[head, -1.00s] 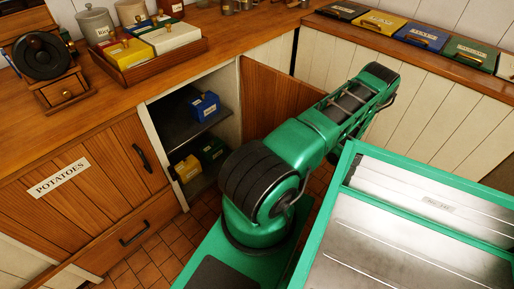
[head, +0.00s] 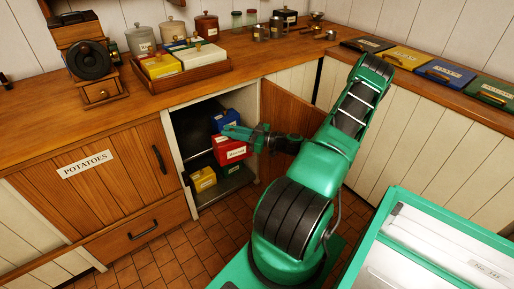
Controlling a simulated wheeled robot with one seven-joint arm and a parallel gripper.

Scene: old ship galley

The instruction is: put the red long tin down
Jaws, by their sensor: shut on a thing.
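The red long tin (head: 231,152) has a white label and is at the mouth of the open cupboard, in front of the shelves. My gripper (head: 233,133) comes in from the right and is shut on the tin at its top. The tin looks roughly level. I cannot tell whether its underside touches a shelf. Behind it, a blue tin (head: 226,117) stands on the upper shelf, partly hidden by my gripper. On the lower shelf are a yellow tin (head: 203,179) and a dark green tin (head: 232,168), the green one partly hidden.
The cupboard door (head: 284,117) stands open on the right, close behind my arm. The counter (head: 120,112) above holds a wooden tray (head: 183,81) of tins, several canisters and a grinder (head: 88,62). Flat coloured tins (head: 401,59) line the right counter. The tiled floor (head: 211,226) looks clear.

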